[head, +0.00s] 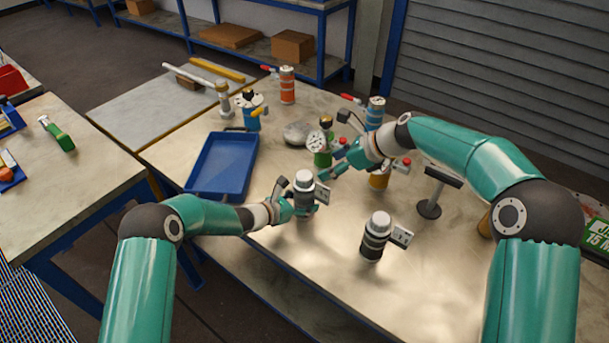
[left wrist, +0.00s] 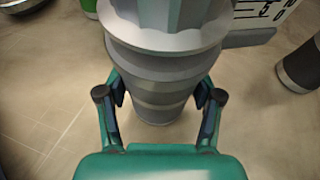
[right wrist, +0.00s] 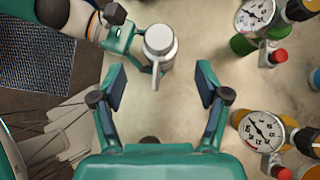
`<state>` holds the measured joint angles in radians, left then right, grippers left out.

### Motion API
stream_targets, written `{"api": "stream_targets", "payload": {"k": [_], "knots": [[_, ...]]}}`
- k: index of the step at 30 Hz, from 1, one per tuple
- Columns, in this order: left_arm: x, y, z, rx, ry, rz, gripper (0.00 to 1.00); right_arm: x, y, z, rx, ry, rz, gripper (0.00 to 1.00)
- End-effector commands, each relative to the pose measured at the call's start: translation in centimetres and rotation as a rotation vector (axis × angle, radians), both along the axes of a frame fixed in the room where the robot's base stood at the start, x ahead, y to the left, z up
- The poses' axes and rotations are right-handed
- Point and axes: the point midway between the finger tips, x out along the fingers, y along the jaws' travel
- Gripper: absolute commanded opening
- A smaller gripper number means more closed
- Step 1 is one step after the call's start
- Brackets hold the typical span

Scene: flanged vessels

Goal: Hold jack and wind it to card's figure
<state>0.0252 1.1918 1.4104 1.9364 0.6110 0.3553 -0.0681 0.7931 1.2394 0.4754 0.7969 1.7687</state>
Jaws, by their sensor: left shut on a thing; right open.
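A grey jack (head: 304,184) with a ribbed top stands upright on the table. My left gripper (head: 294,207) is shut around its lower body; both fingers show in the left wrist view (left wrist: 160,105). A plate with a scale (left wrist: 285,10) sits beside it, partly cut off. My right gripper (head: 328,172) is open and empty, just behind and right of the jack. In the right wrist view the jack (right wrist: 160,42) lies beyond the open fingers (right wrist: 160,90). A green card (head: 597,236) at the right edge shows a partly cut-off figure that looks like 15.
A second, dark-banded jack (head: 375,240) with a plate stands front right. A gauged green vessel (head: 322,155) and several coloured cylinders stand behind. A blue tray (head: 222,165) is left; a dark stand (head: 430,208) is right.

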Motion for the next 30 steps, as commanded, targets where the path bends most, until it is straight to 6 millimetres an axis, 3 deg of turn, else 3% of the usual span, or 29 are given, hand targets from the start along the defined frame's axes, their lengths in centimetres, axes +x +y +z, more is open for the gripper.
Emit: {"api": "stream_targets", "payload": {"k": [16,30], "knots": [[0.0,0.0,0.0,-0.001,-0.001,0.0,0.0,3.0,6.0,-6.6,-0.001,-0.003,0.004,0.75],[0.0,0.0,0.0,-0.001,-0.001,0.0,0.0,3.4,6.9,-7.5,-0.001,-0.004,0.004,0.75]]}}
